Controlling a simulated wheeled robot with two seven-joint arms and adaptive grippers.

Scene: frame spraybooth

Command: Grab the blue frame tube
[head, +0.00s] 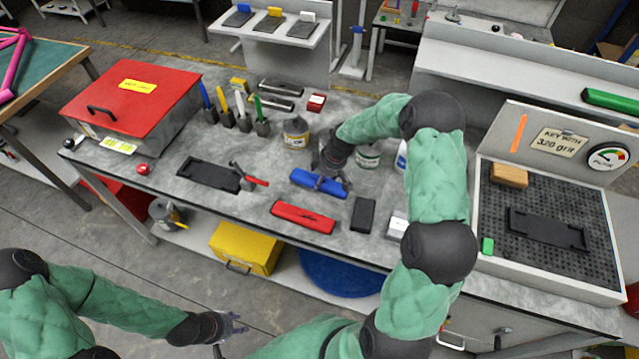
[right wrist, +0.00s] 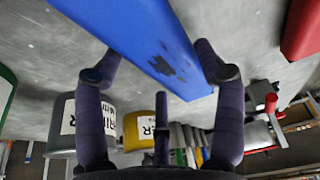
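The blue frame tube (head: 319,184) lies on the grey workbench near its front middle. In the right wrist view the blue tube (right wrist: 158,42), with dark marks on its face, runs diagonally between the fingers. My right gripper (head: 335,168) is above the tube in the head view, partly hidden by its own wrist. In its wrist view my right gripper (right wrist: 157,52) has its fingers spread, one on each side of the tube; contact is not clear. My left gripper (head: 231,333) is open and empty, in front of the bench and away from the tube.
A red tube (head: 304,216) lies just in front of the blue one, with a black block (head: 363,214) to its right. A black tray (head: 209,173) lies left. Cans, including one labelled can (head: 296,132), stand behind. A perforated booth (head: 542,265) fills the right.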

